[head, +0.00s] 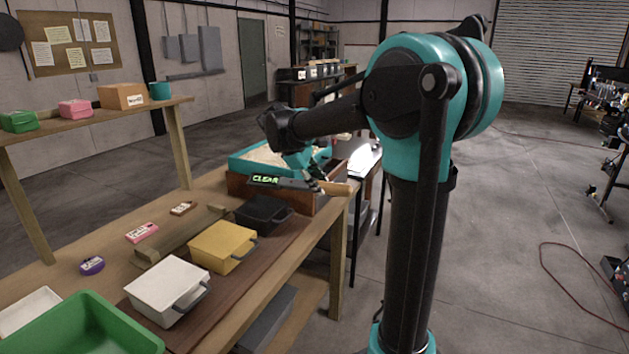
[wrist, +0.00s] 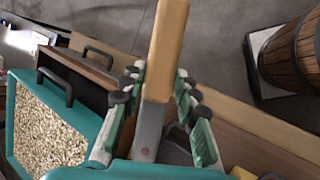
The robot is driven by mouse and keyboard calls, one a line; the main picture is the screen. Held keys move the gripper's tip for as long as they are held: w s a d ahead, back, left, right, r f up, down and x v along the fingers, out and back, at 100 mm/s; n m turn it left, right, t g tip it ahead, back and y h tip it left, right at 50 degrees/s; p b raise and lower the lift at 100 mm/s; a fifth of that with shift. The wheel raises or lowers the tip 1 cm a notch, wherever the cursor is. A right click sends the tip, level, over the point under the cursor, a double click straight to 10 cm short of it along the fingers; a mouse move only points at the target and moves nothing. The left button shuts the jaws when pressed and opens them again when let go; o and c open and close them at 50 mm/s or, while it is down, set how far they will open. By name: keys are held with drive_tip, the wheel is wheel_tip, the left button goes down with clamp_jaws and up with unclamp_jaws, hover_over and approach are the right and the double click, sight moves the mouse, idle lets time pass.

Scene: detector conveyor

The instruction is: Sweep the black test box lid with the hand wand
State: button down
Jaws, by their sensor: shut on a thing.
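My gripper (head: 316,182) is shut on the hand wand, with its fingers on both sides of it. The wand's wooden handle (head: 338,188) points right in the head view. Its dark body, with a green "CLEAR" display (head: 265,180), reaches left in front of the teal-rimmed tray. In the wrist view the wooden handle (wrist: 168,45) stands up between the fingers (wrist: 155,90). The black test box (head: 263,213) sits on the bench below the wand, lid shut. The head view shows a gap between wand and lid, but its exact height is unclear.
A yellow box (head: 222,246) and a white box (head: 167,290) stand nearer on the same bench strip. A teal-rimmed tray of pale grains (head: 245,163) stands behind the wand. A green bin (head: 80,330) is front left. Small labelled items lie along the bench's left.

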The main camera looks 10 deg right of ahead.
drive_tip(key=shift+f, duration=2.4)
drive_tip(key=shift+s+a+f, duration=0.1)
drive_tip(key=shift+s+a, duration=0.3)
drive_tip(key=shift+s, duration=0.4)
drive_tip(key=shift+s+a, duration=0.35)
drive_tip(key=shift+s, duration=0.45)
idle(2.2)
wheel_tip(320, 180, up, 6)
idle(0.6)
